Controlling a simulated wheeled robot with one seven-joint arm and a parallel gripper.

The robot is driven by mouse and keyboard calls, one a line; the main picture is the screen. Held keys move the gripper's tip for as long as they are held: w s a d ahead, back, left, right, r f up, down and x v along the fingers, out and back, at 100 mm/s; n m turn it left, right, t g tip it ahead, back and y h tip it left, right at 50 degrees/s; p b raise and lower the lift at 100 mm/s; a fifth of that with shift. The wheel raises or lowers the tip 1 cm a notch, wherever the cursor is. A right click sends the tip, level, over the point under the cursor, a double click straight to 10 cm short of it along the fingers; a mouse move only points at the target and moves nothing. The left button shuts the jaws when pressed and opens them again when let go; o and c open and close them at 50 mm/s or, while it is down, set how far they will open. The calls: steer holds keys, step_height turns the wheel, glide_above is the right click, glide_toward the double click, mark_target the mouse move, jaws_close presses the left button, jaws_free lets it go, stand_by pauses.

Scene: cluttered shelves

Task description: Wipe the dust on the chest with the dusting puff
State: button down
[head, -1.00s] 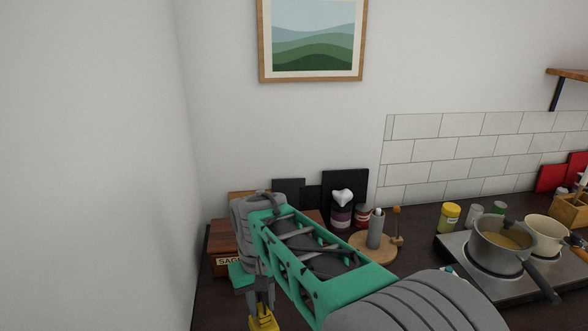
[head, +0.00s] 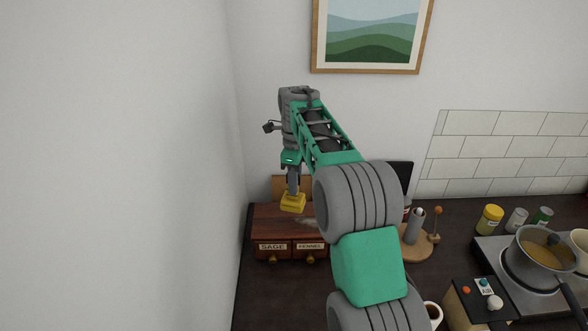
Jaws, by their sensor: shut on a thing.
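The chest (head: 262,225) is a dark reddish-brown wooden box with small drawers, standing at the counter's left end against the wall. Two drawer labels read SAGE and FENNEL, with brass knobs below them. A pale grey dust patch (head: 306,222) shows on its top, partly hidden by my arm. My gripper (head: 293,191) points down over the chest top, shut on the yellow dusting puff (head: 293,203). The puff is left of the visible dust, at or just above the top; I cannot tell whether it touches.
My arm hides the chest's right part and the middle of the counter. A round wooden stand (head: 418,243) with a grey cylinder is to the right. A hob (head: 498,262) with a pot (head: 540,250), a control box (head: 482,305) and a cup (head: 433,312) lie further right.

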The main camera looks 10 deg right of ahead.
mark_target(295, 199)
steer(key=shift+w+m, duration=0.2)
steer(key=shift+m, duration=0.2)
steer(key=shift+f+b, duration=0.3)
steer(key=shift+b, duration=0.05)
step_height(295, 199, down, 5)
steer(key=b, duration=0.5)
steer(key=shift+f, duration=0.15)
steer(key=shift+f, duration=0.55)
steer(key=shift+s+d, duration=0.1)
